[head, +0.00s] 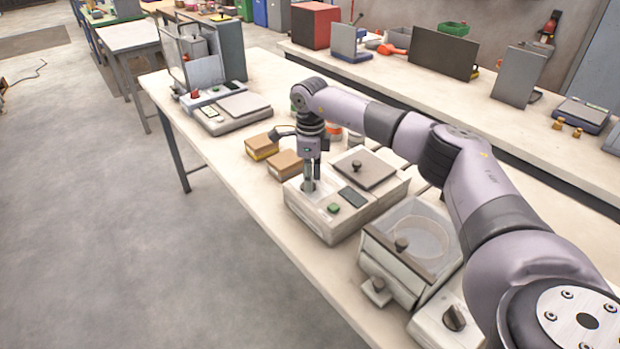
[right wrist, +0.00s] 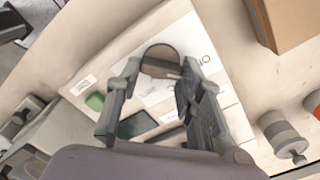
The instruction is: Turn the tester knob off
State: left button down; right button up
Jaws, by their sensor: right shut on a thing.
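The tester (head: 335,228) is a pale box on the near bench, with a green button (head: 333,208), a dark display (head: 352,198) and a grey square lid with a black handle. My right gripper (head: 309,187) points down onto the left part of its top panel and hides the knob in the head view. In the right wrist view the round, dark brown tester knob (right wrist: 160,56) sits between the fingertips of my right gripper (right wrist: 160,72), which is shut on it. Printed marks show beside the knob; its exact setting is hard to read. My left gripper is not in view.
Two cardboard boxes (head: 285,164) stand just left of the tester. A clear-topped box with a drawer (head: 395,265) stands close on its right, with another knobbed unit (head: 448,322) beyond. A flat scale-like device (head: 232,112) is farther left. The back bench holds more devices.

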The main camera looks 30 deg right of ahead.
jog(key=shift+w+d+r+n, duration=0.1)
jog(key=shift+w+n, duration=0.05)
jog(key=shift+n, duration=1.45)
jog(key=o, duration=1.2)
jog(key=shift+c, duration=0.2)
notch_tip(320, 180, up, 12)
